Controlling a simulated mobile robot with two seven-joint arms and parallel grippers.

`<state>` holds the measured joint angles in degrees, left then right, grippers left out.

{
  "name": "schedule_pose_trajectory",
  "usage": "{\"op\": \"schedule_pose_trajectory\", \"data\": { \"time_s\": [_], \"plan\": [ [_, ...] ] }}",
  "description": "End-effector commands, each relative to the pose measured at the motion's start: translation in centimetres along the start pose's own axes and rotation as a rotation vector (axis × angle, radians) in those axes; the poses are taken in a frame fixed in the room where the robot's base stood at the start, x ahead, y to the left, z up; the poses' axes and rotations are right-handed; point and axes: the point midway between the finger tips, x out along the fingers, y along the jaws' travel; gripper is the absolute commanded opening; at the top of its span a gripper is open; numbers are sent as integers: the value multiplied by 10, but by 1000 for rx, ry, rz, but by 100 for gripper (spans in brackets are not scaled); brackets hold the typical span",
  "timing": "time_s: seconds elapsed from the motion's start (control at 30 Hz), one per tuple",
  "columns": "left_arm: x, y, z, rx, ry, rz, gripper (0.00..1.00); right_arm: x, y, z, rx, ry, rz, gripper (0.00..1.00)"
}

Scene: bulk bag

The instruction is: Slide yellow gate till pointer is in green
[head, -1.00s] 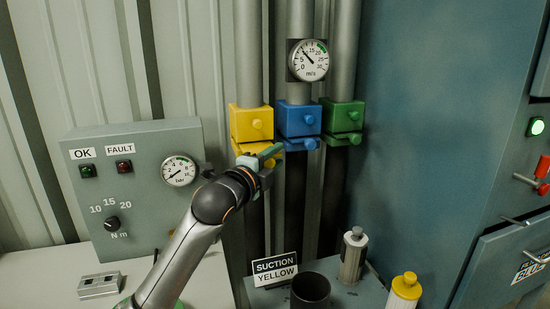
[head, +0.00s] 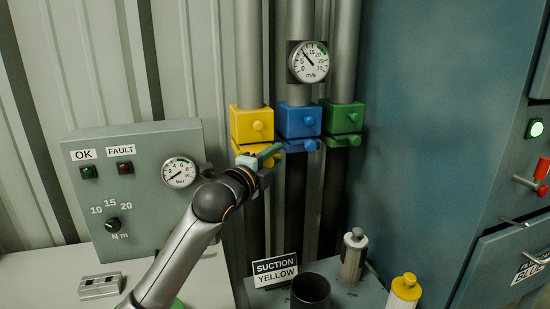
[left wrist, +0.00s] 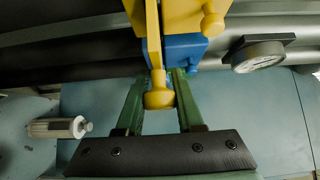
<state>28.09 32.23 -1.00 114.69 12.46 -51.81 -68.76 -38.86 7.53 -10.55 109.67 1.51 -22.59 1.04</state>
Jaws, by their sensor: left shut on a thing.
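The yellow gate (head: 244,147) is the yellow plate at the lower end of the yellow housing (head: 251,124) on the left pipe. My left gripper (head: 270,152) is at it, partly hiding it. In the left wrist view its green fingers (left wrist: 160,88) are shut around the gate's yellow knob (left wrist: 159,98). The round m/s gauge (head: 308,62) sits on the middle pipe. Its pointer leans to the upper left, outside the green band at the upper right of the dial. My right gripper is not in view.
Blue (head: 299,121) and green (head: 343,118) housings stand close to the right of the yellow one. A grey control box (head: 140,215) with a bar gauge is left of my arm. A "SUCTION YELLOW" sign (head: 275,271) and a dark cup (head: 310,291) stand below.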

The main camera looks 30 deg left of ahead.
Motion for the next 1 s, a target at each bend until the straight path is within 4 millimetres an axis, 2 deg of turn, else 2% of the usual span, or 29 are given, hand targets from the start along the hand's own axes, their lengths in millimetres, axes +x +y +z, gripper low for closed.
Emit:
{"op": "schedule_pose_trajectory", "data": {
  "time_s": [0.2,0.5,0.53,0.77,1.0],
  "plan": [
    [18,-2,20,1,-2,2,0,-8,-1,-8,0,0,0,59],
    [20,0,21,-1,-1,0,0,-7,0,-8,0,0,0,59],
    [20,0,21,-1,-1,0,37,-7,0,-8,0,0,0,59],
    [20,0,21,-1,-1,0,63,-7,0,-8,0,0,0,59],
    [20,0,21,-1,-1,0,65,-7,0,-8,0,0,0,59]
  ]
}}
